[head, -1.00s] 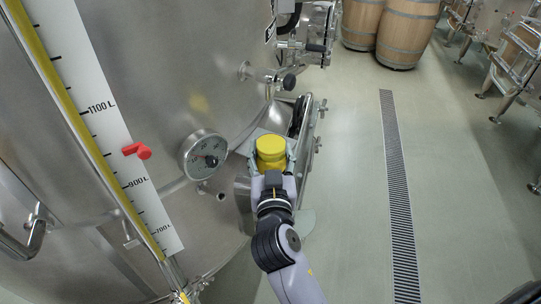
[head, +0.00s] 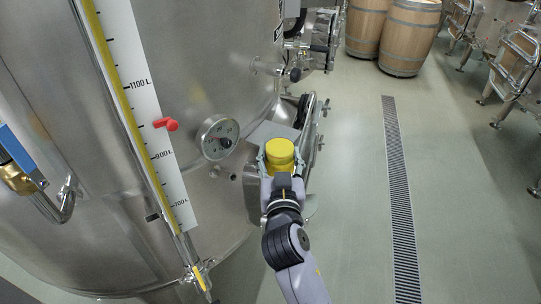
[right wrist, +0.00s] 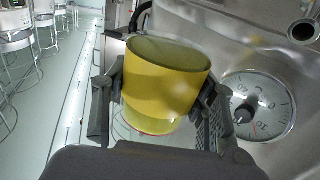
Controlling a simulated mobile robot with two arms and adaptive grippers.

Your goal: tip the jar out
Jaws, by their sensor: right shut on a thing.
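A yellow jar (head: 279,153) is held in my right gripper (head: 279,160), in front of the big steel vat. In the right wrist view the yellow jar (right wrist: 165,85) sits between the two dark fingers of the gripper (right wrist: 160,95), which touch its sides. Its near end shows a greenish-grey round face with a yellow rim; I cannot tell what is inside. The jar looks slightly tilted in that view. My left gripper is not in view.
The steel vat (head: 60,170) fills the left, with a round dial (head: 219,137), a level scale (head: 140,110) and a red marker (head: 172,125). A floor drain (head: 397,190) runs along clear floor. Wooden barrels (head: 408,38) stand at the back.

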